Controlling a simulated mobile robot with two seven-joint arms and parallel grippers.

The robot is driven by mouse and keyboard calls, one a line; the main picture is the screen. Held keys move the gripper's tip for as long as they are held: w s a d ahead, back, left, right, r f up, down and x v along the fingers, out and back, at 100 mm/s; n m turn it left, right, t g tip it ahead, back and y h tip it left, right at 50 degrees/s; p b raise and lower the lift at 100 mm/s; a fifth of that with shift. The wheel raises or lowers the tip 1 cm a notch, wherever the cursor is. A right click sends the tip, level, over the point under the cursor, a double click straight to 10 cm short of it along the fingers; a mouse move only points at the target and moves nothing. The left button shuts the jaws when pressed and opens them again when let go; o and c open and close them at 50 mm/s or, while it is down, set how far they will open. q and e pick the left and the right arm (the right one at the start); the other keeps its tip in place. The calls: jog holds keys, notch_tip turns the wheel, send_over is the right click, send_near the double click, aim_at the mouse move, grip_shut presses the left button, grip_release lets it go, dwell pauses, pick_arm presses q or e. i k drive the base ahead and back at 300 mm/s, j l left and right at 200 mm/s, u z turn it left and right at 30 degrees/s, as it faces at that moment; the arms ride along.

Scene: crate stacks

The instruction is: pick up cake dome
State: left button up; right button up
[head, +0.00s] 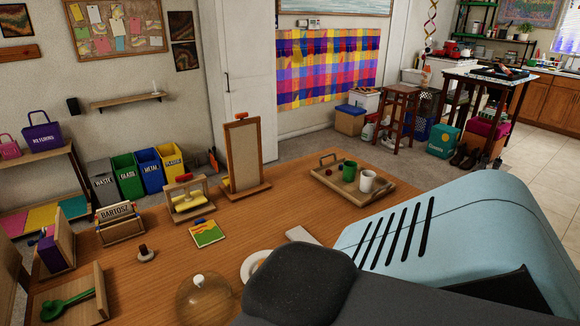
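The cake dome (203,303) is a clear, rounded cover with a pale knob on top. It sits on the wooden table (150,268) at the bottom of the head view, and its lower part reaches the picture edge. A dark grey rounded part and a light blue slotted part of my own body fill the lower right, just right of the dome. They hide part of the table. Neither my left nor my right gripper can be made out in the head view.
A white plate (252,268) lies right of the dome, partly hidden. A tray (325,180) with mugs stands at the back right. A box with a green spoon (68,304) is at the left. A small picture tile (207,233) and a standing frame (243,158) are farther back.

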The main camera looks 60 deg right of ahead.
aim_at(205, 298)
jog(key=z, duration=1.25)
